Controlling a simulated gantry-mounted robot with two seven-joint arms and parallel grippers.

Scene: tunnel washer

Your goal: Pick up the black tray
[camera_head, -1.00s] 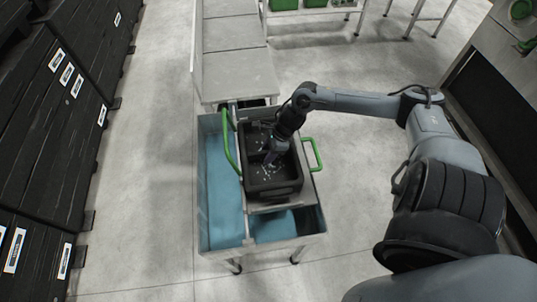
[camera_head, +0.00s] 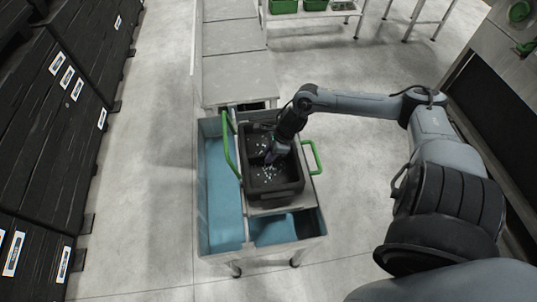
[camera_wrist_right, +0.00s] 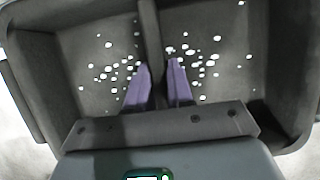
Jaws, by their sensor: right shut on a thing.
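The black tray (camera_head: 289,190) sits in the upper part of a metal cart, close to a green handle. It has a middle divider (camera_wrist_right: 149,35) between two compartments, and small white specks show on its floor. My right gripper (camera_wrist_right: 158,80) reaches down into the tray, with one purple finger on each side of the divider, shut on it. In the head view the right gripper (camera_head: 270,158) shows over the tray's middle, and its wrist hides part of the far compartment. My left gripper is in neither view.
The metal cart (camera_head: 205,235) has blue inner surfaces and green handles (camera_head: 312,157) beside the tray. Grey flat-topped units (camera_head: 240,75) adjoin its far end. Black cabinets (camera_head: 50,130) stand at left. A table with green bins (camera_head: 283,6) is at the back. Floor right of the cart is clear.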

